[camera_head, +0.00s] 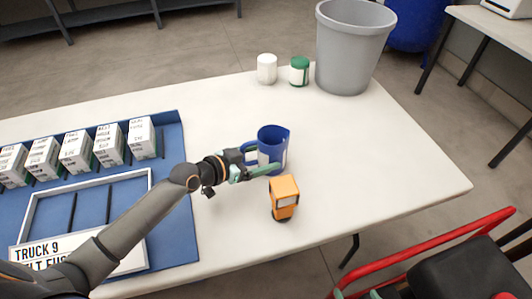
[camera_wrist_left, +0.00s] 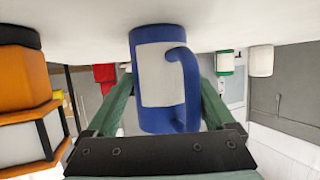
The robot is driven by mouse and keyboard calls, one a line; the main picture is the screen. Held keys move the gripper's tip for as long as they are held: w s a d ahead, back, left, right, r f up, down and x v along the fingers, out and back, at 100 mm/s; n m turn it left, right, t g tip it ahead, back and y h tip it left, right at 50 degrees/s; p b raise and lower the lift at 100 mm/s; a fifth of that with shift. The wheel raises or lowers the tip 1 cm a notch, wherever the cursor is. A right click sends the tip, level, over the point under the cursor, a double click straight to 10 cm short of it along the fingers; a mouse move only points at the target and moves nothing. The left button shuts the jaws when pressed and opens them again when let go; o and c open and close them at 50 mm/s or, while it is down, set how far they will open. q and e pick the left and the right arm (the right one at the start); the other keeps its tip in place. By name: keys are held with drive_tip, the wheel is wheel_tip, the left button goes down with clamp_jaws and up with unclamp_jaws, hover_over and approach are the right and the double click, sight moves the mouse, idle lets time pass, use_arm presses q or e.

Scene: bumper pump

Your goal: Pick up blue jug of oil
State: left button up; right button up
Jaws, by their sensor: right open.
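The blue jug (camera_head: 277,143) stands upright on the white table, with a pale label on its side and its handle to the left. My left gripper (camera_head: 262,170) is at the jug, with one green finger showing along its near side. In the left wrist view, which is upside down, the jug (camera_wrist_left: 160,95) sits between the two green fingers. Both fingertips are partly hidden by it, so I cannot tell whether they press on it. Only the tips of my right gripper (camera_head: 357,294) show at the bottom edge, apart and empty.
A white jar (camera_head: 267,69), a green-topped jar (camera_head: 299,71) and a grey bin (camera_head: 352,48) are at the back. A blue tray (camera_head: 182,205) with several white boxes lies left. The table's right side is clear.

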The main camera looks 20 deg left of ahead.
use_arm(q)
drive_tip(key=c, duration=0.7)
drive_tip(key=shift+c, duration=0.8)
drive_tip(key=shift+r, duration=0.15)
